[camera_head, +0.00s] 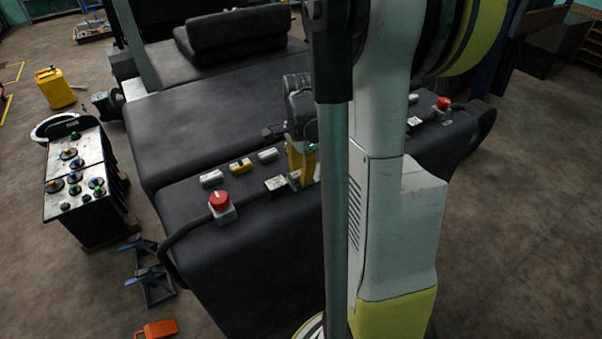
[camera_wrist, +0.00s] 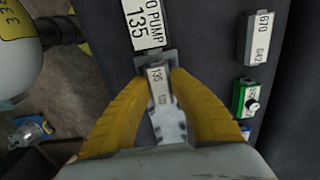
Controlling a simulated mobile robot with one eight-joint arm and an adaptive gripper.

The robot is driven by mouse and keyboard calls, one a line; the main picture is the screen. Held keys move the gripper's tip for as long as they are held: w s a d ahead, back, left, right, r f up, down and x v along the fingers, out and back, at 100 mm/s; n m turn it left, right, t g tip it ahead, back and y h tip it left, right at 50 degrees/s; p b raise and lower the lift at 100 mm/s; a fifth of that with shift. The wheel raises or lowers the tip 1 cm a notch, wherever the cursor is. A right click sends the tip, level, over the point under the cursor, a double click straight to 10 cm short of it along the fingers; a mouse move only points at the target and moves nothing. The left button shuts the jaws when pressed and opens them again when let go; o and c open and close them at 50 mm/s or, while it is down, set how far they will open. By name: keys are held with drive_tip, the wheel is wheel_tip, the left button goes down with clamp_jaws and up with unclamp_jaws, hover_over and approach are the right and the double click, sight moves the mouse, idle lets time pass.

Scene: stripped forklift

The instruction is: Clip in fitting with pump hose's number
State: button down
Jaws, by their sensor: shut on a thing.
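My gripper (camera_wrist: 158,78) has two curved yellow fingers, closed around a small grey fitting marked 135 (camera_wrist: 158,74). Its fingers also show in the head view (camera_head: 301,165), low over the forklift's dark rear top. Just ahead of the held fitting is a white label reading "...O PUMP 135" (camera_wrist: 148,22), cut off by the top edge of the wrist view. The fitting's far end is close to this label; I cannot tell whether it is seated in anything. No hose is clearly visible at the label.
A grey block marked G70 G42 (camera_wrist: 258,38) and a green fitting (camera_wrist: 246,96) lie to the right. On the forklift are red knobs (camera_head: 219,200) and a yellow block (camera_head: 240,165). A cart with several fittings (camera_head: 79,172) stands at left, with blue stands (camera_head: 152,285) nearby.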

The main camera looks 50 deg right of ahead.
drive_tip(key=c, duration=1.2)
unclamp_jaws()
drive_tip(key=shift+r, duration=0.1)
wheel_tip(320, 180, up, 12)
